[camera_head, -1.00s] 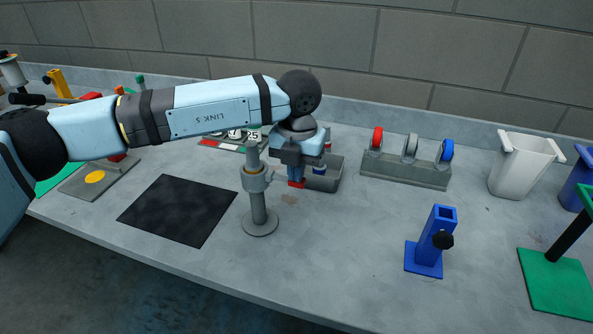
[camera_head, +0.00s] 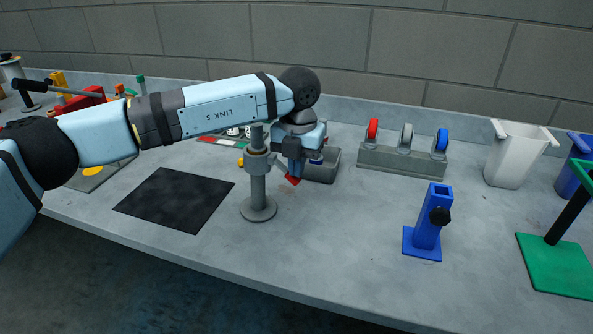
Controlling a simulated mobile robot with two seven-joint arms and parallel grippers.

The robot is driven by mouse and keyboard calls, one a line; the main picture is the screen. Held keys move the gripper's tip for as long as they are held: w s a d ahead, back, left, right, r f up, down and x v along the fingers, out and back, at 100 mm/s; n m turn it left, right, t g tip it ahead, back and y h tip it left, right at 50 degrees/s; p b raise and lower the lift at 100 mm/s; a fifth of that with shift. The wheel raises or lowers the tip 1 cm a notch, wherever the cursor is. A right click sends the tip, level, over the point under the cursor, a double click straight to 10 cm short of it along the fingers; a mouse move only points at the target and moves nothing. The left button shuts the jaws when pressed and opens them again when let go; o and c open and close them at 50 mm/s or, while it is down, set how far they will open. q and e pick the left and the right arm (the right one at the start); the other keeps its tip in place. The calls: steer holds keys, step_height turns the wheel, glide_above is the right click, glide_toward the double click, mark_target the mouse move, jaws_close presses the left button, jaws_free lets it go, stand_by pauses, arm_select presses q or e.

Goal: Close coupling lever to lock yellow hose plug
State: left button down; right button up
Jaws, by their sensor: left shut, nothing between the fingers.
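A grey coupling (camera_head: 257,163) sits on an upright grey post with a round base (camera_head: 258,208), near the middle of the table. A small yellow part (camera_head: 240,161), perhaps the hose plug, shows at the coupling's left side. I cannot make out the lever or whether it is open or closed. My right gripper is not in view.
A grey bin (camera_head: 325,170) stands close behind my left gripper. A rack of coloured wheels (camera_head: 402,160), a blue post stand (camera_head: 425,235), a white bin (camera_head: 514,160) and a green base (camera_head: 555,265) are to the right. A black mat (camera_head: 175,200) lies front left.

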mark_target(289, 180)
arm_select(q)
steer(key=shift+w+a+f+b, duration=0.1)
steer(key=shift+a+f+b, duration=0.1)
steer(key=shift+f+b, duration=0.85)
steer(key=shift+w+a+f+b, duration=0.15)
steer(key=shift+a+f+b, duration=0.15)
steer(key=shift+f+b, duration=0.4)
steer(key=shift+a+f+y+b, duration=0.25)
steer(key=shift+y+b, duration=0.1)
steer(key=shift+y, duration=0.25)
steer(key=shift+w+a+f+t+y, duration=0.15)
steer(key=shift+f+t+y, duration=0.1)
steer(key=shift+t+y, duration=0.25)
steer(key=shift+a+y+b, duration=0.15)
steer(key=shift+y+b, duration=0.2)
steer(key=shift+y, duration=0.05)
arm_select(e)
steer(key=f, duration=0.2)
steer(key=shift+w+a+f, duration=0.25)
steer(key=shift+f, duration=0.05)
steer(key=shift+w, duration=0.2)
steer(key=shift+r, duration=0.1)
